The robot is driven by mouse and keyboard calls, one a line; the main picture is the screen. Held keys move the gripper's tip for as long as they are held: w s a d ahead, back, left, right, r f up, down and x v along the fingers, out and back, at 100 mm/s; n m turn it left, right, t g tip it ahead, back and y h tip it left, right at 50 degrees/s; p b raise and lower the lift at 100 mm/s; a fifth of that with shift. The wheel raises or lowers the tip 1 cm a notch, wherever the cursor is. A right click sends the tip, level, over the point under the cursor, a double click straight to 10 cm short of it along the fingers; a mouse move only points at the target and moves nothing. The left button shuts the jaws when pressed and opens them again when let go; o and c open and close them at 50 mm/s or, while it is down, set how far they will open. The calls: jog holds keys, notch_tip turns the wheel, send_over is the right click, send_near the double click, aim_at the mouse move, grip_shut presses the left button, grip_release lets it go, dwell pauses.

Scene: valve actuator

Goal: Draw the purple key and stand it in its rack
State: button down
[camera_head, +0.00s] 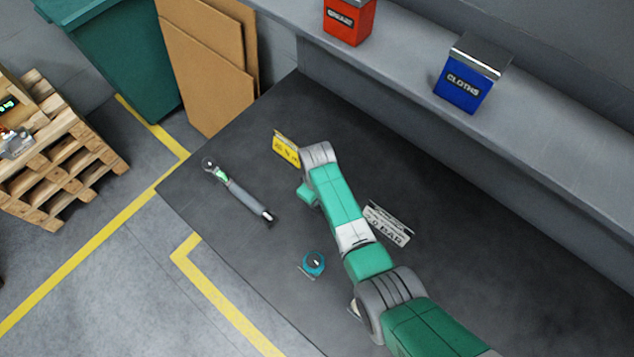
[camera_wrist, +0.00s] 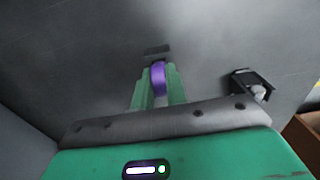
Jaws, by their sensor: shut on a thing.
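The purple key (camera_wrist: 158,78) shows in the wrist view between the two green fingers of my gripper (camera_wrist: 158,88), which are shut on it. Only its rounded purple part shows; the rest is hidden by the fingers. A small dark rectangular piece (camera_wrist: 157,50) lies just beyond the key; I cannot tell whether the key touches it or whether it is part of a rack. In the head view my arm hides the gripper and key. No rack can be made out with certainty.
A black bracket-like object (camera_wrist: 248,83) stands right of the fingers. On the dark bench are a torque wrench (camera_head: 240,193), a teal round gauge (camera_head: 314,262), a yellow sign (camera_head: 286,148) and a white sign (camera_head: 387,226). Red (camera_head: 348,20) and blue (camera_head: 465,85) boxes stand on the ledge.

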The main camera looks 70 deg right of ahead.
jog(key=shift+f, duration=0.2)
jog(key=c, duration=1.8)
grip_release()
jog(key=shift+c, duration=0.2)
jog(key=o, duration=0.5)
notch_tip(320, 180, up, 8)
jog(key=shift+f+p, duration=0.1)
jog(key=shift+p, duration=0.35)
